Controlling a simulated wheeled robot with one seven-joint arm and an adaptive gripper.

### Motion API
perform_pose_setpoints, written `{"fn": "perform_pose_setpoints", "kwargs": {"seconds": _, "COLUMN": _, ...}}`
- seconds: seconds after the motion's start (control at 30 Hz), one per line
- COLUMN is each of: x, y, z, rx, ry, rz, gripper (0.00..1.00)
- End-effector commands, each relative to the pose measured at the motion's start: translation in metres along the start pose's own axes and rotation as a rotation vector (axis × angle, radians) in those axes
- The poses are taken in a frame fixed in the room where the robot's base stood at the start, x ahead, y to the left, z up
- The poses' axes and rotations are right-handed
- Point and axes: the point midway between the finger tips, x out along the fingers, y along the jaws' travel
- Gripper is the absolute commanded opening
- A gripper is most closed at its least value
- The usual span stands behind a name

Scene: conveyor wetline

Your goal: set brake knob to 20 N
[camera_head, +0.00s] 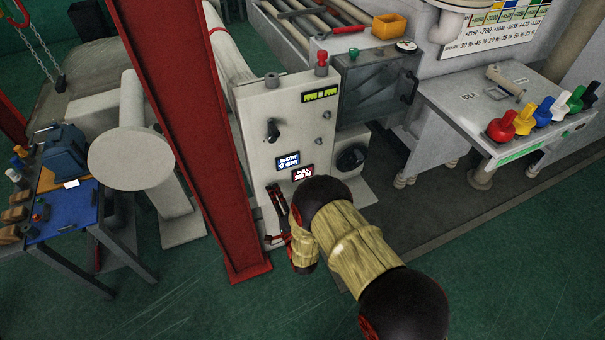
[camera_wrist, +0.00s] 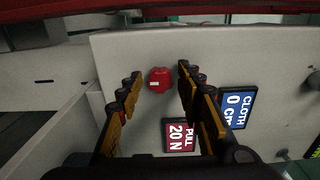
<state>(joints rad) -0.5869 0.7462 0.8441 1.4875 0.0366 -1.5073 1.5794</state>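The red brake knob (camera_wrist: 159,80) shows in the wrist view on the pale cabinet face, with a short white mark on its left part. The red display (camera_wrist: 180,136) to its lower right reads PULL 20 N. My gripper (camera_wrist: 160,72) is open, its two fingers to the left and right of the knob in the picture, with a gap on each side. The fingers hold nothing. In the head view my gripper (camera_head: 277,216) is low at the cabinet (camera_head: 286,130), and I cannot make out the knob there.
A blue display (camera_wrist: 238,105) reading CLOTH 0 with a partly hidden unit sits beside the red one. A red post (camera_head: 185,130) stands just left of the cabinet. Green floor lies in front.

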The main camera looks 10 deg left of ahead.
Motion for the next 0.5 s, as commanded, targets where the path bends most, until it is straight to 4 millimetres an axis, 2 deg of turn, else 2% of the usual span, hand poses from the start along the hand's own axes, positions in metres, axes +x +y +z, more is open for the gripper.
{"fn": "perform_pose_setpoints", "kwargs": {"seconds": 0.17, "x": -0.006, "y": 0.0, "z": 0.0, "rx": 0.0, "ry": 0.0, "rz": 0.001, "gripper": 0.36}}
{"fn": "perform_pose_setpoints", "kwargs": {"seconds": 0.5, "x": -0.037, "y": 0.0, "z": 0.0, "rx": 0.0, "ry": 0.0, "rz": 0.001, "gripper": 0.36}}
